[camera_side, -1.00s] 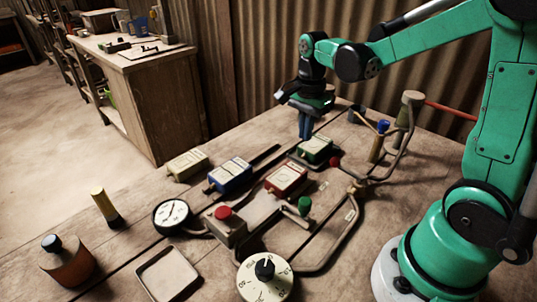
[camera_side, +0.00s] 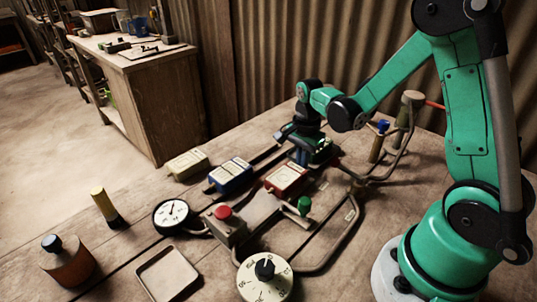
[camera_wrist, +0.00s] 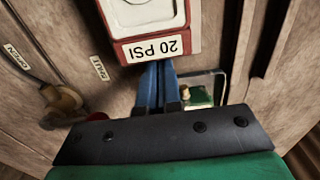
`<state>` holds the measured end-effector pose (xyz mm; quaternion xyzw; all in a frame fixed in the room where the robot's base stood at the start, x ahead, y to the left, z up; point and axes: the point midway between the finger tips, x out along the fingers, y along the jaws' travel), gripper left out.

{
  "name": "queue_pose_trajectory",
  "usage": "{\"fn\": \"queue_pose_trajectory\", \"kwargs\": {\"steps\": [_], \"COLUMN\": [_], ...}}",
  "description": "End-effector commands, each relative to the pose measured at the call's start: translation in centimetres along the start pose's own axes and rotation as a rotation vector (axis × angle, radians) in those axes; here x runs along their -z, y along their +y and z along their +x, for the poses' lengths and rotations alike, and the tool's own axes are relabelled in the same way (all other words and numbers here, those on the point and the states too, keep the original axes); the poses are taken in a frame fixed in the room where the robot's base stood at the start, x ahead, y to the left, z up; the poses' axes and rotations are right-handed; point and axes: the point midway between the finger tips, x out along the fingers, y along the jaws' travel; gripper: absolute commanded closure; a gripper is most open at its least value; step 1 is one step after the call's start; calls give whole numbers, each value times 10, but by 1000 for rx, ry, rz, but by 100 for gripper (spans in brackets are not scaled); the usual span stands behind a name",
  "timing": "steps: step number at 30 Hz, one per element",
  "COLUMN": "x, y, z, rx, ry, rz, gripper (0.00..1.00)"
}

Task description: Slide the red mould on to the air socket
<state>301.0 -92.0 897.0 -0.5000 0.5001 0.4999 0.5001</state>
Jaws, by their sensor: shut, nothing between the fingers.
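The red mould (camera_side: 285,178) lies flat mid-table, between the blue mould and the green-knobbed valve. In the wrist view its near end (camera_wrist: 125,50) shows a white "20 PSI" label. My gripper (camera_side: 300,158) is shut and empty, its blue fingers pointing down just behind the red mould's far end. In the wrist view the fingertips (camera_wrist: 157,66) are right by the labelled end; I cannot tell whether they touch it. The green mould (camera_wrist: 203,92) shows partly beside the fingers. I cannot pick out the air socket for certain.
A blue mould (camera_side: 230,176) and a pale yellow-green one (camera_side: 187,164) lie to the left. A red-button box (camera_side: 225,226), a gauge (camera_side: 172,215), a dial (camera_side: 265,276) and a green-knobbed valve (camera_side: 303,207) stand in front. Pipes run along the right.

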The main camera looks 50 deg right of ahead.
Motion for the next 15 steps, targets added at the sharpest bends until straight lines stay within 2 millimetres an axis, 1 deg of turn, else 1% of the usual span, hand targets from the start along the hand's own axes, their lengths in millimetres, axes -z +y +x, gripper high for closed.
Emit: {"fn": "queue_pose_trajectory", "kwargs": {"steps": [2, 4, 5, 9, 12, 15], "x": [-5, -16, -23, -61, -84, -100], "y": [0, -1, -1, 0, 0, 0], "z": [0, 0, 0, 0, 0, 0], "rx": [0, 0, 0, 0, 0, 0], "ry": [0, 0, 0, 0, 0, 0], "rz": [-2, -7, -7, -11, -10, -6], "gripper": [100, 100, 100, 100, 100, 100]}}
